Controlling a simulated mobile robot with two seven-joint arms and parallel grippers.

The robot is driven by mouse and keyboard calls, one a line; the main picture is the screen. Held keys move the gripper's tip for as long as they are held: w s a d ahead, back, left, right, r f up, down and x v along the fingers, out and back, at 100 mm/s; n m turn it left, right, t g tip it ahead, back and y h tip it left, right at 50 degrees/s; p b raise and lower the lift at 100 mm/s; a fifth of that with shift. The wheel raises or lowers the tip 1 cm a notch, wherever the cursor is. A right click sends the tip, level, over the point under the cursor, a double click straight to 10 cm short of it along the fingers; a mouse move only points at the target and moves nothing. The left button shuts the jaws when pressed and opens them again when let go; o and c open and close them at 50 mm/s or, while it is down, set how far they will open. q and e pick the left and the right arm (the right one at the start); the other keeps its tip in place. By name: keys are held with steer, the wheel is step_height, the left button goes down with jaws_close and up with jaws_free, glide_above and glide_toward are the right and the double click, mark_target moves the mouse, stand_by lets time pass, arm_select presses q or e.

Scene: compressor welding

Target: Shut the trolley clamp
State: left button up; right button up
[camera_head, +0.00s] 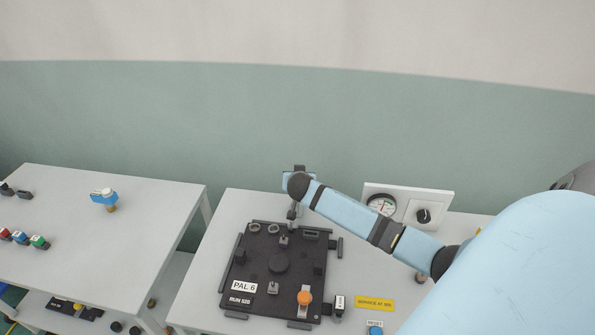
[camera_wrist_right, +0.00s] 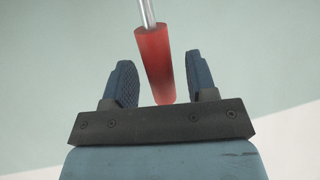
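In the right wrist view a red clamp handle (camera_wrist_right: 155,65) on a metal rod (camera_wrist_right: 147,12) lies between the two dark fingers of my right gripper (camera_wrist_right: 162,85). The fingers are apart, with a narrow gap visible on both sides of the handle. In the head view my right gripper (camera_head: 299,170) is at the back edge of the black pallet plate, mostly hidden behind my own wrist. A grey metal clamp part (camera_head: 293,212) shows just below it. The red handle is hidden there. My left gripper is in neither view.
The black plate (camera_head: 240,273) labelled PAL 6 lies on a pale table with an orange knob (camera_head: 304,297). A gauge panel (camera_head: 408,202) stands behind my arm at right. A second table (camera_head: 110,250) with small coloured parts stands at left, across a gap.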

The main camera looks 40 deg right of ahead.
steer(key=v, duration=1.4)
steer(key=shift+b, duration=0.4)
steer(key=shift+f, duration=0.1)
